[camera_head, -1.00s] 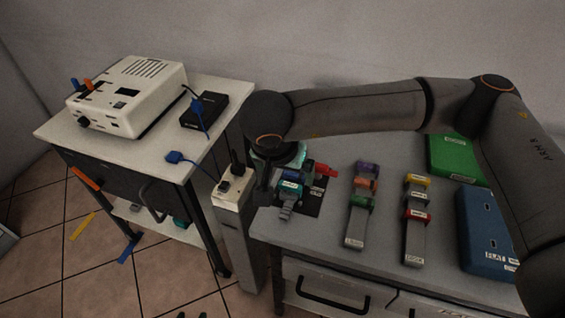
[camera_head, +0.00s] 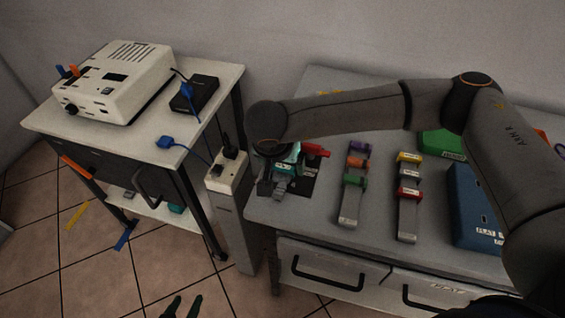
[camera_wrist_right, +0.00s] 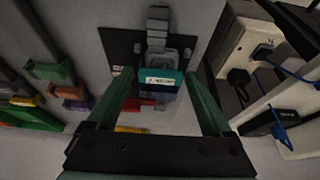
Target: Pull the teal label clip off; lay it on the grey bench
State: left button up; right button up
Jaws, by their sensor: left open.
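The teal label clip (camera_wrist_right: 161,82) carries a white printed label and sits across a grey strap-like piece on a black plate (camera_wrist_right: 120,45). In the head view the clip (camera_head: 282,169) is partly covered by my right wrist. My right gripper (camera_wrist_right: 159,77) is open, with one green finger on each side of the clip and a visible gap at each side. Its fingers are mostly hidden in the head view. My left gripper (camera_head: 183,306) is open and empty at the bottom edge, over the floor. The grey bench (camera_head: 300,224) is under the plate.
A red piece (camera_head: 315,150) lies just behind the clip. Two grey strips with coloured clips (camera_head: 352,190) (camera_head: 408,205) stand to the right, then a blue box (camera_head: 474,205). A power block (camera_head: 228,170) stands left of the bench. The bench front strip is clear.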

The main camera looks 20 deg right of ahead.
aim_at(283, 168)
jog(key=c, duration=1.2)
jog(key=shift+r, duration=0.4)
jog(key=shift+r+p, duration=1.15)
jog(key=shift+r, duration=0.95)
